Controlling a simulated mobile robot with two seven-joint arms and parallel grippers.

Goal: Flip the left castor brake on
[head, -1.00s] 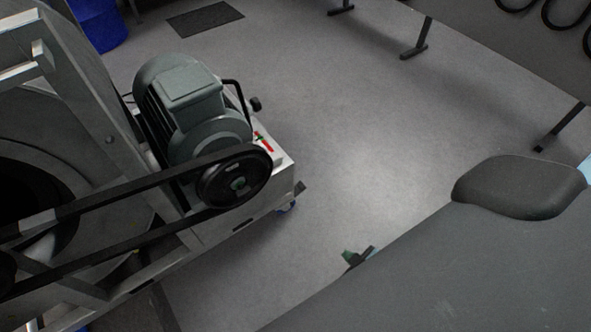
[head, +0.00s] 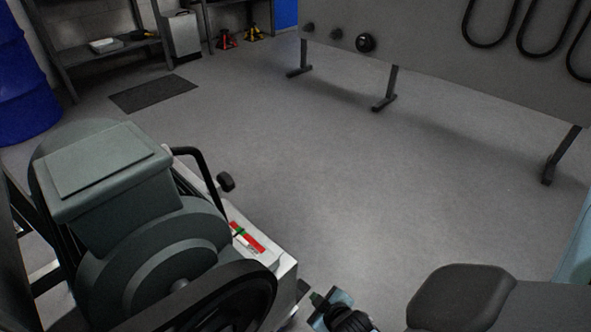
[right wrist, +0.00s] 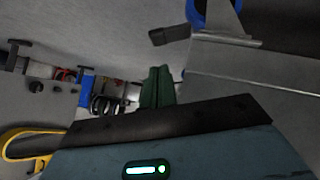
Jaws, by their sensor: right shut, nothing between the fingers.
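In the right wrist view a castor with a blue wheel (right wrist: 208,14) shows at the top, under the silver machine frame (right wrist: 270,65). A dark brake pedal (right wrist: 170,36) sticks out from it to the left. My right gripper (right wrist: 157,72) is shut and empty, its dark green fingers just below the pedal in the picture and apparently apart from it. In the head view my right gripper (head: 318,299) is low, beside the frame's corner (head: 283,268). The castor wheel is hidden there. My left gripper is out of view.
The grey-green motor (head: 110,175) and its belt pulley (head: 245,295) fill the lower left of the head view. A grey panel on legs (head: 430,60) stands at the back right. The floor between is clear.

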